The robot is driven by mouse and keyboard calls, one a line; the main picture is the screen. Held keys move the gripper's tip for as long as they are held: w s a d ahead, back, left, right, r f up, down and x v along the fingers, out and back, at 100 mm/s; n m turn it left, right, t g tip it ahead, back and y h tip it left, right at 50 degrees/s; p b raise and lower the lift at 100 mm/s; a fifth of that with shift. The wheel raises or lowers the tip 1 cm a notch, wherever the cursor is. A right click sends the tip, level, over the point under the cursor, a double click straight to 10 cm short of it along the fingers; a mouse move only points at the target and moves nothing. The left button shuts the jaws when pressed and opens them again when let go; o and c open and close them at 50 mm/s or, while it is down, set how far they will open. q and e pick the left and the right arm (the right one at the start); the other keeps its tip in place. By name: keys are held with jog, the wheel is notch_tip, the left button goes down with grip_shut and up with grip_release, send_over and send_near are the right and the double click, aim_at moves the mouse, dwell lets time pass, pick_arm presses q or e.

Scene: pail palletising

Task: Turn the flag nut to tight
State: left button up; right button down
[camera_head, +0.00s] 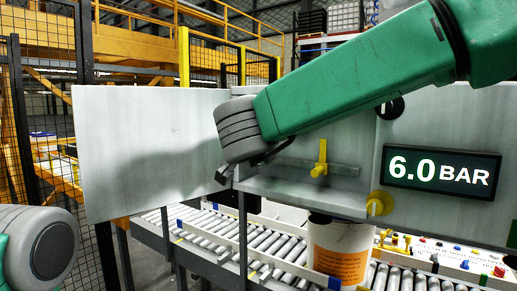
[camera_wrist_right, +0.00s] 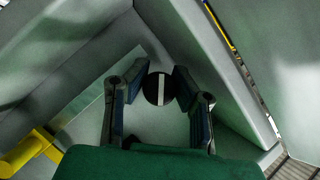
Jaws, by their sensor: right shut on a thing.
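A black round piece with a white bar (camera_wrist_right: 158,88), which looks like the flag nut, sits between the fingers of my right gripper (camera_wrist_right: 161,72) in the right wrist view. The pads are shut on its two sides, and the bar runs nearly upright in that picture. In the head view my right gripper (camera_head: 246,170) points down and left at the grey cabinet, by the open panel's edge. The nut is hidden there behind the gripper. My left gripper is out of view; only a grey part of my left arm shows at the lower left.
A yellow T-shaped handle (camera_head: 320,160) is on a grey bar, and it also shows in the wrist view (camera_wrist_right: 30,150). A display (camera_head: 441,171) reads 6.0 BAR. An open grey panel (camera_head: 150,140) stands left. A white pail (camera_head: 341,245) stands below near the rollers (camera_head: 275,245).

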jog(key=n+g, duration=0.1)
jog(key=n+g+h, duration=0.1)
jog(key=shift+d+r+n, duration=0.1)
jog(key=shift+r+n, duration=0.2)
jog(key=shift+r, duration=0.05)
jog(key=shift+r+n+h, duration=0.15)
jog(key=shift+n+h, duration=0.15)
jog(key=shift+w+d, duration=0.1)
jog(key=c, duration=1.5)
grip_release()
jog(key=shift+c, duration=0.2)
jog(key=shift+s, duration=0.2)
jog(key=shift+s+a, duration=0.25)
jog(key=v, duration=1.1)
jog(key=shift+r, duration=0.2)
